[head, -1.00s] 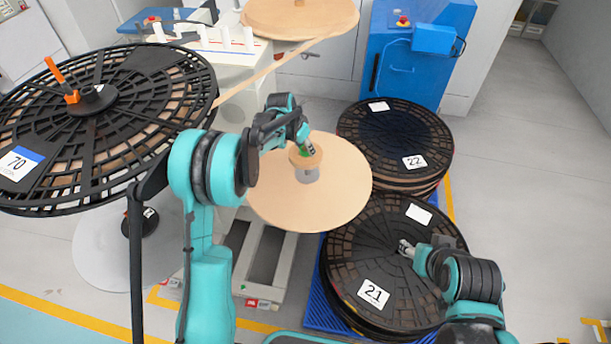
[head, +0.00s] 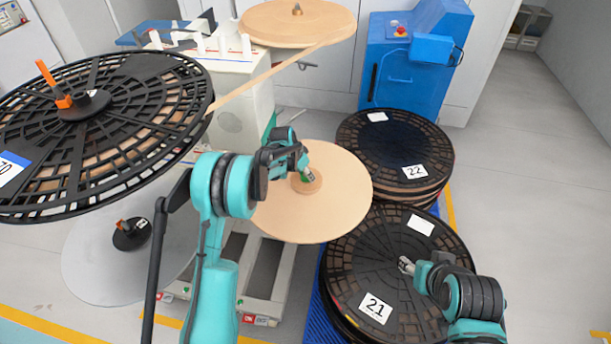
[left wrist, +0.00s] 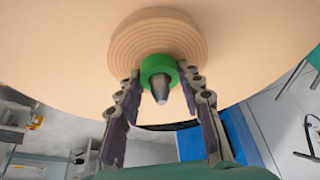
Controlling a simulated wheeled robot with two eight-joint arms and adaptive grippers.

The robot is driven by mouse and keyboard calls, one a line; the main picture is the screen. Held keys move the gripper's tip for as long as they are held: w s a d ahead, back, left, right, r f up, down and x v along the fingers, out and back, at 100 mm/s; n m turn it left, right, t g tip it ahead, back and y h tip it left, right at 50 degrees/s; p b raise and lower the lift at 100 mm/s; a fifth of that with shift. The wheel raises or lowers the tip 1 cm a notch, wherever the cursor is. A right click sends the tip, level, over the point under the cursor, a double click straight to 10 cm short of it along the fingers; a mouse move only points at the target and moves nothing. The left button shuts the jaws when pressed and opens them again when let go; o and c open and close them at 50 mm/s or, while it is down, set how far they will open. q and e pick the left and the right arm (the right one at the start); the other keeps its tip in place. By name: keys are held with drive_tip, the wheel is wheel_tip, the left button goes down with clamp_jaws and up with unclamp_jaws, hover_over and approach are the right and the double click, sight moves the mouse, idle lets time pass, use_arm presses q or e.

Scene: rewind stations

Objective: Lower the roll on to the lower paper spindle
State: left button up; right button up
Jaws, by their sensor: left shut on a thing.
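The roll (head: 308,187) is a small tan paper coil with a green core. It sits low at the middle of a wide tan disc (head: 338,208), around the lower paper spindle; no gap shows between roll and disc. In the left wrist view the roll (left wrist: 150,35) has its green core (left wrist: 157,66) around the spindle's grey pointed tip (left wrist: 160,90). My left gripper (head: 305,174) is shut on the roll at its green core. My right gripper (head: 405,265) hangs over reel 21; its fingers are too small to judge.
Black reel 21 (head: 350,275) and black reel 22 (head: 370,150) lie on a blue pallet at right. A large black reel (head: 150,110) stands high at left. An upper tan disc (head: 260,28) and a blue machine (head: 410,70) are behind. Floor at far right is clear.

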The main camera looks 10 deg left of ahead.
use_arm(q)
drive_tip(key=o, duration=0.8)
drive_tip(key=shift+f, duration=0.1)
drive_tip(key=o, duration=0.5)
drive_tip(key=shift+c, duration=0.2)
